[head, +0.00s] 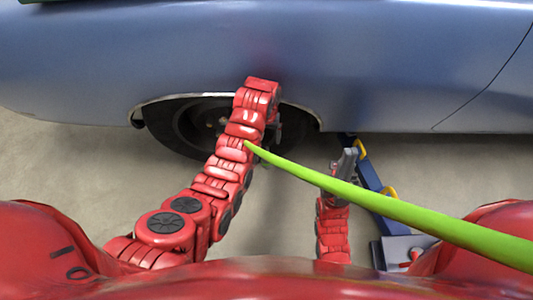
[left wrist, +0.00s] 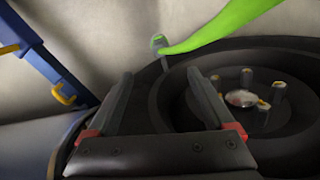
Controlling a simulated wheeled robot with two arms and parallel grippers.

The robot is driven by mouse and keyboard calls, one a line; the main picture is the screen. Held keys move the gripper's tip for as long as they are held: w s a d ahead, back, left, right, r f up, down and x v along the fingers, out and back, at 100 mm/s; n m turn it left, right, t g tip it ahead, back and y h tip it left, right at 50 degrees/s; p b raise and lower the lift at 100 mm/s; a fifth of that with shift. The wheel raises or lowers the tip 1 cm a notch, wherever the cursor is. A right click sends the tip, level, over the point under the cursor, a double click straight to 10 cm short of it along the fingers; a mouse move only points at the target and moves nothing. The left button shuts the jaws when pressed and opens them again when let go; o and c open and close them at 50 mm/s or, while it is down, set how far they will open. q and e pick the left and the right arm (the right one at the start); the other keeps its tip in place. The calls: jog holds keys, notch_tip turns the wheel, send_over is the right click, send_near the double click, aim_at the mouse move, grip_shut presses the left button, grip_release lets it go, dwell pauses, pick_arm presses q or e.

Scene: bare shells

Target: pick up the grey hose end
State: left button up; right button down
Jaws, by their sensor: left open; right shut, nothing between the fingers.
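The grey hose end (left wrist: 158,42) shows in the left wrist view as a small grey fitting at the tip of the bright green hose (left wrist: 215,28). It lies beyond and between my left fingertips, apart from them. In the head view the green hose (head: 380,207) runs from the right edge to my left forearm; I cannot make out the grey end there. My left gripper (left wrist: 160,74) is open and empty, with the wheel behind its fingers. My right gripper (head: 345,162) is shut and empty, low in the head view, left of the blue stand.
A blue-grey car (head: 400,60) fills the back, its wheel (head: 185,128) just beyond my left arm. A blue stand with yellow hooks (head: 362,165) stands right of my right gripper. A grey box (head: 400,248) sits at its foot. Concrete floor (head: 60,165) is clear at left.

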aim_at(266, 156)
pick_arm(q)
notch_tip(266, 156, down, 10)
jog(key=shift+s+f+b, duration=0.1)
jog(key=shift+b, duration=1.15)
jog(key=shift+f+b, duration=1.45)
jog(key=shift+f, duration=1.15)
grip_shut()
